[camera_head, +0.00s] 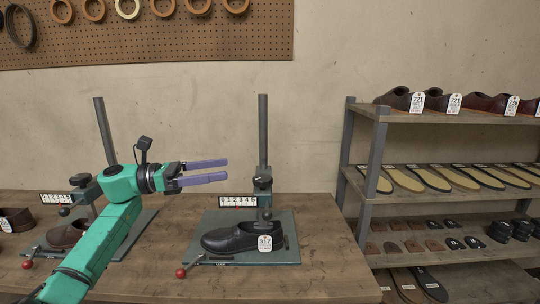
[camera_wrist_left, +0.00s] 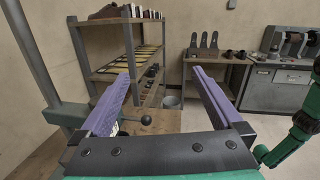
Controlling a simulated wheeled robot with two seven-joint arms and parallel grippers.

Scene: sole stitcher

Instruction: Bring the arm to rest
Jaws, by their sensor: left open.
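My left gripper (camera_head: 228,171) has two purple fingers and hangs in the air above the workbench, between the two sole-stitching stands. Its fingers point right and are spread apart with nothing between them. In the left wrist view the open fingers (camera_wrist_left: 166,84) frame the shelf rack and the far side of the room. My green left arm (camera_head: 95,248) comes up from the lower left and passes in front of the left stand. My right gripper does not show; a green link of mine stands at the right edge of the left wrist view.
A black shoe tagged 317 (camera_head: 234,238) sits on the right stand's plate (camera_head: 286,252), below a counter (camera_head: 237,201). A brown shoe (camera_head: 66,233) is on the left stand, partly hidden. A shelf rack (camera_head: 374,160) with shoes and soles stands right. The bench (camera_head: 322,280) is bare at front.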

